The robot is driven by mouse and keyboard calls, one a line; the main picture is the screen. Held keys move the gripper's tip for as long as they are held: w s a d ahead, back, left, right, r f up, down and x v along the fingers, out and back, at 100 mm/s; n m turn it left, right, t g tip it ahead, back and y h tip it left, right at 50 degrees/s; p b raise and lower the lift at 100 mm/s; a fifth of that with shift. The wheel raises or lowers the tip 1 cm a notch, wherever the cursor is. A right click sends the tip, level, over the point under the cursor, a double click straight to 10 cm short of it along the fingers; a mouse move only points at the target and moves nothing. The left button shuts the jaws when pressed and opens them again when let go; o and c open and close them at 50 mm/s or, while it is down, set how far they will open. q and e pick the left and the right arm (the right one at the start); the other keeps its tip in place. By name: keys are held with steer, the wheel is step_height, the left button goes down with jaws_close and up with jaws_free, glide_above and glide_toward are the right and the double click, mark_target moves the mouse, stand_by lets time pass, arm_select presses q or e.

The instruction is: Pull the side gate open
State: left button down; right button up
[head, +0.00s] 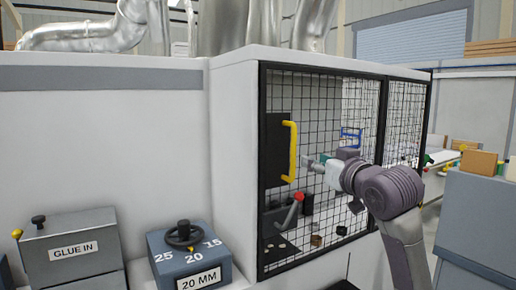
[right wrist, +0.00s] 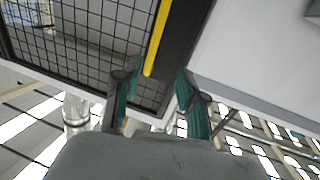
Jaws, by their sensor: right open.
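The side gate is a black-framed wire mesh panel (head: 335,110) on the grey machine housing. It stands closed flush with the housing as far as I can tell. A vertical yellow handle (head: 290,152) sits on a black plate near its left edge. My right gripper (head: 309,162) is open just to the right of the handle, pointing at it. In the right wrist view the gate mesh (right wrist: 85,35) and the yellow handle (right wrist: 157,40) show, the handle lying in line with the gap between my open fingers (right wrist: 154,78). I cannot tell if they touch. My left gripper is out of view.
A red-knobbed lever (head: 294,208) stands behind the mesh below the handle. A "GLUE IN" box (head: 75,240) and a dial box marked 20 MM (head: 190,255) stand at the front left. A grey cabinet (head: 475,225) with small blocks on top is at the right.

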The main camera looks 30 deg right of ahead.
steer(key=p, duration=0.2)
glide_toward(295, 151)
steer(key=w, duration=0.3)
steer(key=w+p, duration=0.1)
steer(key=w, duration=0.2)
steer(key=w+d+p, duration=0.1)
steer(key=w, duration=0.2)
steer(key=shift+w+r, duration=0.1)
steer(key=shift+w+d+p, duration=0.1)
steer(key=shift+w+p, duration=0.3)
steer(key=shift+w, duration=0.3)
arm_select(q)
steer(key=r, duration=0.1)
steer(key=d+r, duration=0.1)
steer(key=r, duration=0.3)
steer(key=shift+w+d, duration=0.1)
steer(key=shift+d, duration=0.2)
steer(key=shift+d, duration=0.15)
arm_select(e)
steer(key=shift+c, duration=0.3)
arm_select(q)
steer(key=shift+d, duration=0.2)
arm_select(e)
jaws_close()
